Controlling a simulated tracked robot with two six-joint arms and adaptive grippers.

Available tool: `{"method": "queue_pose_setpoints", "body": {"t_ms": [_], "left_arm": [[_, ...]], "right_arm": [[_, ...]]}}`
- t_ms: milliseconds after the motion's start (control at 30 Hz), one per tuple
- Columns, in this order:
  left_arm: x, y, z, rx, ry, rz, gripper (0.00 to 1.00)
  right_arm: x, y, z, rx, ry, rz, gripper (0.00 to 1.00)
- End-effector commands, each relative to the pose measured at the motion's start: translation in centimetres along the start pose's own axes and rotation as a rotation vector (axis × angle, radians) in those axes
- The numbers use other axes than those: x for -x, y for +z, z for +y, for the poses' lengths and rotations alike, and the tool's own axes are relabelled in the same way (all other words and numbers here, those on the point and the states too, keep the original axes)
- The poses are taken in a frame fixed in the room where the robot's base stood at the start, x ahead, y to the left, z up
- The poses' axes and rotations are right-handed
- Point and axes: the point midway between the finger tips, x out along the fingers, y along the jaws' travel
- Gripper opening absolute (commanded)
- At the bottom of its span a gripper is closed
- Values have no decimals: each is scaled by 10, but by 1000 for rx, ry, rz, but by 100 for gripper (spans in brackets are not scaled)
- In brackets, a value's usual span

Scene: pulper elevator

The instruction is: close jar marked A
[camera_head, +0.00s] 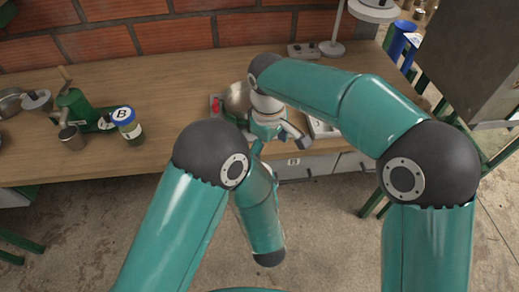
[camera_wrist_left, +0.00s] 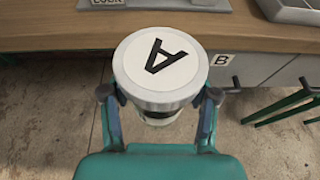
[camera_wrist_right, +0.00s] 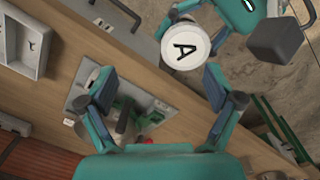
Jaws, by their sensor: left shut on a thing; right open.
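The jar marked A shows in the left wrist view with a round white lid (camera_wrist_left: 160,62) bearing a black A. A little of its body shows below the lid. My left gripper (camera_wrist_left: 160,95) is shut on this jar, one finger on each side, in front of the bench edge. The right wrist view shows the same lid (camera_wrist_right: 186,46) on top, beyond my right gripper (camera_wrist_right: 159,86). My right gripper is open and empty, its fingers apart and short of the lid. I cannot tell how tightly the lid sits. In the head view my arms hide the jar.
A metal plate with apparatus (camera_wrist_right: 120,105) lies below my right gripper. A white tray (camera_wrist_right: 25,42) is at the upper left there.

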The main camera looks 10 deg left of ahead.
Motion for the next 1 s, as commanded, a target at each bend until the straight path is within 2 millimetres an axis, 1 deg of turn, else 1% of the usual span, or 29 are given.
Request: {"method": "queue_pose_setpoints", "body": {"t_ms": [100, 300, 400, 500, 600, 700, 800, 1000], "left_arm": [[0, 1, 0, 1, 0, -2, 0], [0, 1, 0, 1, 0, -2, 0], [0, 1, 0, 1, 0, -2, 0], [0, 1, 0, 1, 0, -2, 0], [0, 1, 0, 1, 0, -2, 0], [0, 1, 0, 1, 0, -2, 0], [0, 1, 0, 1, 0, -2, 0], [0, 1, 0, 1, 0, -2, 0]], "right_arm": [[3, -2, -6, 259, -9, 4, 91], [8, -4, -15, 701, -22, 13, 91], [10, -5, -19, 895, -27, 19, 91], [12, -6, -22, 1052, -30, 25, 91], [13, -6, -26, 1165, -33, 31, 91], [14, -7, -29, 1233, -37, 37, 91], [14, -8, -30, 1262, -38, 39, 91], [14, -8, -30, 1265, -39, 39, 91]]}}
